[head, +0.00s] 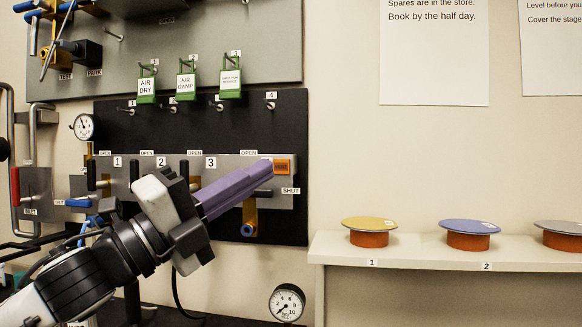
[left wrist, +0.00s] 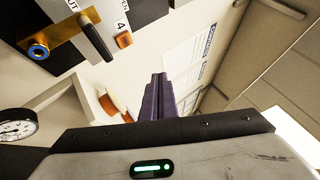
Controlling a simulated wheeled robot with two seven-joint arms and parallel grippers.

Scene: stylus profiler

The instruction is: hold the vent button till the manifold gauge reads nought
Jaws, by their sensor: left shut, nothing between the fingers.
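An orange square block (head: 282,167), which looks like a button, sits at the right end of the grey valve strip; its lettering is too small to read. It also shows in the left wrist view (left wrist: 124,40). My left gripper (head: 266,168) is shut and empty, its purple fingers reaching up to the right. Their tips appear just left of the block in the head view but apart from it in the wrist view; I cannot tell the gap. A round gauge (head: 84,127) is at the upper left, its reading unclear. Another gauge (head: 287,303) is below the board. My right gripper is out of view.
Green tags (head: 230,82) hang above the strip. A black-handled valve (head: 250,215) with a brass and blue fitting is below the fingers. A pale shelf (head: 400,245) at the right holds coloured discs on orange bases. The wall above it is free apart from notices.

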